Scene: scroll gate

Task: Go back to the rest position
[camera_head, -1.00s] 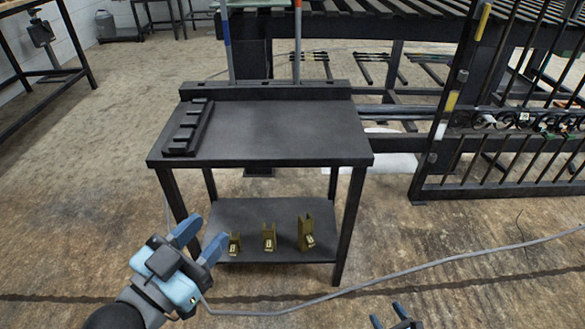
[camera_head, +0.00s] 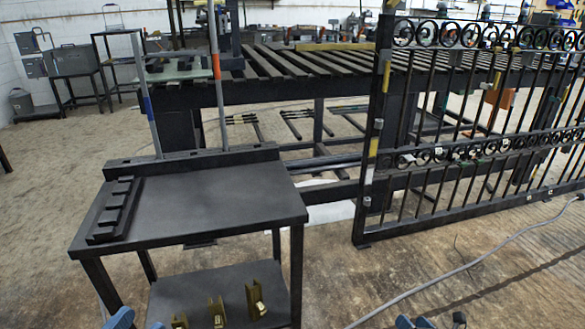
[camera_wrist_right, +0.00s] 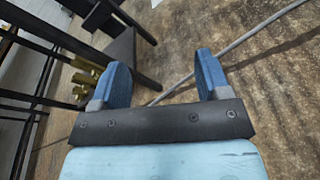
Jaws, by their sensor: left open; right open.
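My left gripper (camera_head: 137,320) shows only its blue fingertips at the bottom edge of the head view, in front of the black table's lower shelf. The fingertips stand apart with nothing seen between them. My right gripper (camera_head: 414,322) shows at the bottom edge, right of the table, over the floor. In the right wrist view my right gripper (camera_wrist_right: 162,82) has its two blue fingers wide apart and empty. The rest of both arms is out of the head view.
A black two-level table (camera_head: 215,205) stands at left, with a slotted black rack (camera_head: 116,208) on top and several brass brackets (camera_head: 256,297) below. A grey cable (camera_head: 465,266) crosses the otherwise open floor at right.

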